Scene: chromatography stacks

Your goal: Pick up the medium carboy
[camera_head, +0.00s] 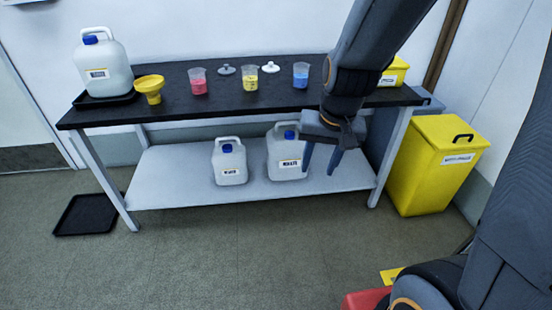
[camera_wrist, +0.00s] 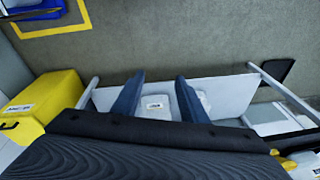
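Three white carboys with blue caps show in the head view. The largest (camera_head: 103,68) stands on the tabletop at the left. Two stand upright on the lower shelf: a smaller one (camera_head: 230,165) at left and a somewhat larger one, seemingly the medium carboy (camera_head: 286,160), at right. My gripper (camera_head: 319,170) is open and empty, pointing down, just right of the medium carboy in the picture. In the wrist view, the medium carboy (camera_wrist: 155,106) appears between my open fingers (camera_wrist: 159,76), apart from them. The smaller carboy (camera_wrist: 204,98) is partly hidden by the right finger.
The black tabletop (camera_head: 230,100) above the shelf (camera_head: 160,175) holds a yellow funnel (camera_head: 149,88) and beakers with red (camera_head: 199,82), yellow (camera_head: 250,80) and blue (camera_head: 301,77) liquid. A yellow bin (camera_head: 430,165) stands at right. A black tray (camera_head: 85,214) lies on the floor.

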